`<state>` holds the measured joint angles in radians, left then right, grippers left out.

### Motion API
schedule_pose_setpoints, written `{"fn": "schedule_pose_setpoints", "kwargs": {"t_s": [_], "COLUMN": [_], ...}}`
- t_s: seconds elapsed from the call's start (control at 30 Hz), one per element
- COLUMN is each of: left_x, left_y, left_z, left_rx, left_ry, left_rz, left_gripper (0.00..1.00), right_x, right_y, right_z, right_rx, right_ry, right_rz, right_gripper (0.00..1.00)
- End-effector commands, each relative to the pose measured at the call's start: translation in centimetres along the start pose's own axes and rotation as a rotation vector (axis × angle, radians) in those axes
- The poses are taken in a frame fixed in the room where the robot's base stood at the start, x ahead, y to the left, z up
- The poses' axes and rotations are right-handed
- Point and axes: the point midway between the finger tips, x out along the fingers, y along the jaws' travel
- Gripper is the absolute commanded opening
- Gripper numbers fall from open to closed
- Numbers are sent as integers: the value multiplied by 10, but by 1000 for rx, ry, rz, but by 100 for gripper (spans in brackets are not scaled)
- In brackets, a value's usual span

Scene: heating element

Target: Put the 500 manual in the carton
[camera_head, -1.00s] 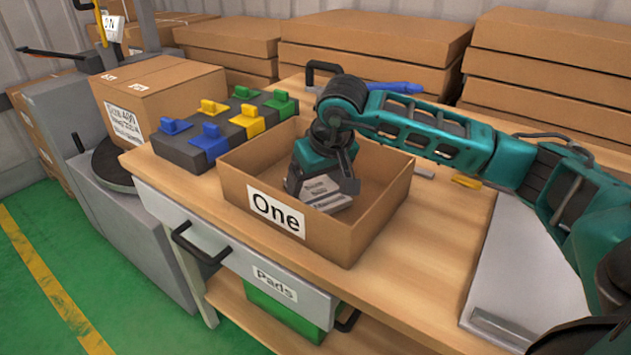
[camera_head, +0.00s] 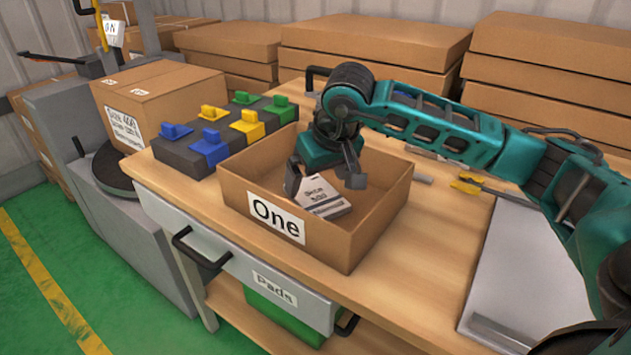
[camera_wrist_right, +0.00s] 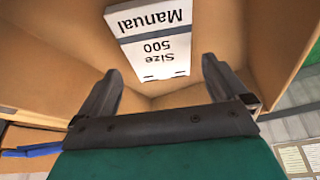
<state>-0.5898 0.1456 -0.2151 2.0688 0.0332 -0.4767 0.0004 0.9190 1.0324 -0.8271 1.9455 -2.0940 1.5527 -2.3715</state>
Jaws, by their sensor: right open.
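The white 500 manual (camera_head: 322,196), with "Size 500 Manual" on its cover, is inside the open carton labelled "One" (camera_head: 330,240). In the right wrist view the manual (camera_wrist_right: 155,45) lies beyond my fingertips, its text upside down. My right gripper (camera_head: 322,182) is over the carton, open, with its fingers spread and nothing between them. In the right wrist view the gripper (camera_wrist_right: 165,85) shows a gap between it and the manual. Whether the manual lies flat or leans inside the carton is hard to tell. My left gripper is not in view.
A dark block with blue, yellow and green pieces (camera_head: 180,158) stands left of the carton. A taped box (camera_head: 165,92) is behind it. Stacked flat boxes (camera_head: 370,42) line the back. A grey panel (camera_head: 520,270) lies on the table at right.

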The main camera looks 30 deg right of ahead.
Motion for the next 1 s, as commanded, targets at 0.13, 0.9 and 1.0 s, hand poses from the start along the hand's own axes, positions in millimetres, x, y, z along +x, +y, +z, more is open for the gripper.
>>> {"fn": "schedule_pose_setpoints", "kwargs": {"t_s": [0.13,0.9,1.0], "left_x": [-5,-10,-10], "left_y": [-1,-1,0], "left_z": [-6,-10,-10], "left_rx": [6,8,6], "left_ry": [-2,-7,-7], "left_rz": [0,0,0], "left_gripper": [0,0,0], "right_x": [-38,-90,-90], "right_y": [0,0,0], "right_z": [-2,0,0], "right_rx": [0,1,1], "right_ry": [5,0,0], "right_rz": [1,0,0], "right_gripper": [100,100,100]}}
